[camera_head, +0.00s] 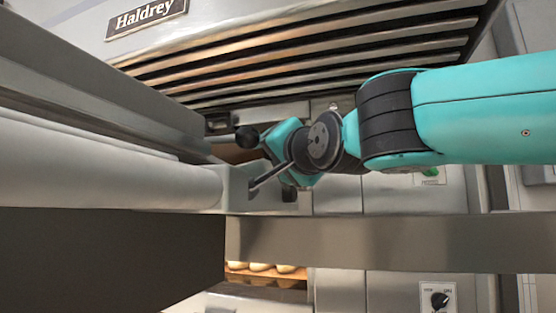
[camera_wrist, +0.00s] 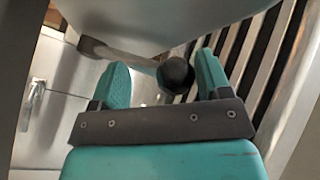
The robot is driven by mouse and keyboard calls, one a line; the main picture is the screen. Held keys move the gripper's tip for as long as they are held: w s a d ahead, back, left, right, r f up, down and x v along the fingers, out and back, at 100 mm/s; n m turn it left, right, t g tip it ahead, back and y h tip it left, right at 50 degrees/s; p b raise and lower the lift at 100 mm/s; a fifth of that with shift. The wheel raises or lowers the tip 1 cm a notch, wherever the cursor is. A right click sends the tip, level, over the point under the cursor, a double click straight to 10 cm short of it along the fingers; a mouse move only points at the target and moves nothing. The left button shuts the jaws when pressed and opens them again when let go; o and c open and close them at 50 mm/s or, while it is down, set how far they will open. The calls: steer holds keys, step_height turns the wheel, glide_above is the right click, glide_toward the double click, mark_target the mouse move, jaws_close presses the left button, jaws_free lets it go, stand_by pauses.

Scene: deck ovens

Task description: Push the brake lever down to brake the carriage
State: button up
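The brake lever's round black knob (camera_wrist: 176,74) shows in the wrist view, on a metal rod that runs left from it. The knob lies in the gap between the fingers, closer to the right finger. I cannot tell whether they touch. My wrist hides part of the lever in the head view.
The carriage's pale roller (camera_head: 110,175) fills the left side. A grey crossbar (camera_head: 400,243) runs below my gripper. The oven's slatted hood (camera_head: 310,50) is above. Bread (camera_head: 262,267) shows in an opening underneath, and a control knob (camera_head: 439,299) at the lower right.

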steer(key=o, duration=0.3)
steer(key=shift+s, duration=0.1)
steer(key=b+v, duration=1.4)
steer(key=v, duration=0.3)
steer(key=shift+f, duration=0.1)
